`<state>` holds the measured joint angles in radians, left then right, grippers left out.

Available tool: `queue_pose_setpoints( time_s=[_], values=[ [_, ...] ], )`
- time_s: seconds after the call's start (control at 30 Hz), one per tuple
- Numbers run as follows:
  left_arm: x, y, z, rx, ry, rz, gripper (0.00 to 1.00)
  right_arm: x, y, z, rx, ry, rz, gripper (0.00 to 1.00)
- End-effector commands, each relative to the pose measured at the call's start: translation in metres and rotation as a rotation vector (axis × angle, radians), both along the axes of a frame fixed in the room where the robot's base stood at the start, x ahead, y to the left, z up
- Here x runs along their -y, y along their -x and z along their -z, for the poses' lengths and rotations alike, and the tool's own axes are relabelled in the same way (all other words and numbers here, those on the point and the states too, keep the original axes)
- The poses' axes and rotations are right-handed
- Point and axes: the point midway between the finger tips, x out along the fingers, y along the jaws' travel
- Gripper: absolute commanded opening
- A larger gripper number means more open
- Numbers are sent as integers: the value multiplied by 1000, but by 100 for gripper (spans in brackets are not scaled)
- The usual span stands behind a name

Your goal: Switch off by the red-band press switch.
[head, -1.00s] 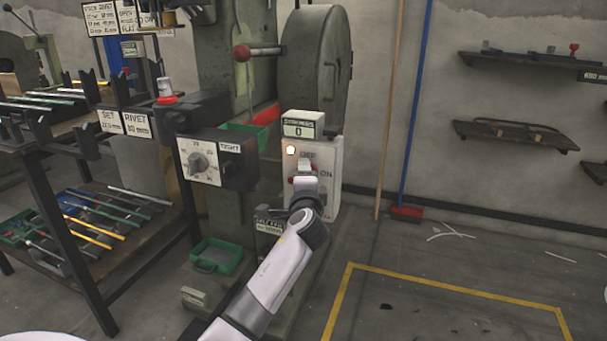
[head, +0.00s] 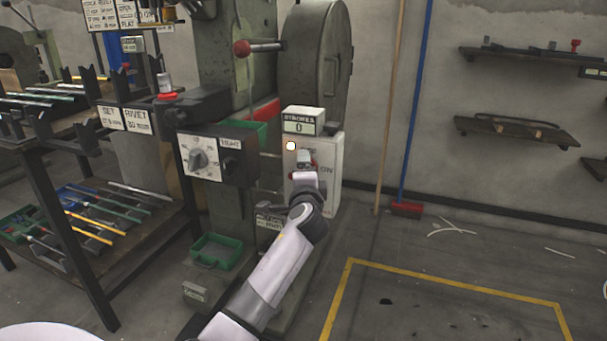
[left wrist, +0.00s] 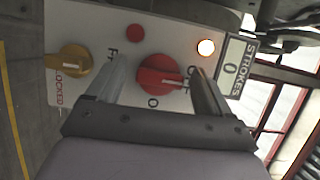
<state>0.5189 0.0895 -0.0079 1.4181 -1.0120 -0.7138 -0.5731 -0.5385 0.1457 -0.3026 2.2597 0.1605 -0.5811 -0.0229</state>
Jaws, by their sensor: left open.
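The pale switch box (head: 330,170) stands on the press with the red band (head: 265,112). In the left wrist view its red rotary switch (left wrist: 160,80) sits between the fingers of my left gripper (left wrist: 161,75). The fingers are open, one on each side of the knob; I cannot tell whether they touch it. OFF lettering lies by the right finger and part of ON below the knob. I cannot tell which end of the knob points. In the head view my left gripper (head: 304,168) covers most of the switch. My right gripper is not in view.
A lit lamp (left wrist: 206,47), a STROKES counter reading 0 (left wrist: 231,68), a small red round part (left wrist: 135,32) and a yellow knob marked LOCKED (left wrist: 70,61) surround the switch. A dial box (head: 215,155) is left of it. Floor to the right is mostly clear.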

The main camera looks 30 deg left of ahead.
Motion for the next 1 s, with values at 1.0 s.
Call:
queue_pose_setpoints(
  time_s=[1.0],
  values=[
    [42, 58, 0, 0, 1, 0, 81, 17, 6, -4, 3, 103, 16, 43]
  ],
)
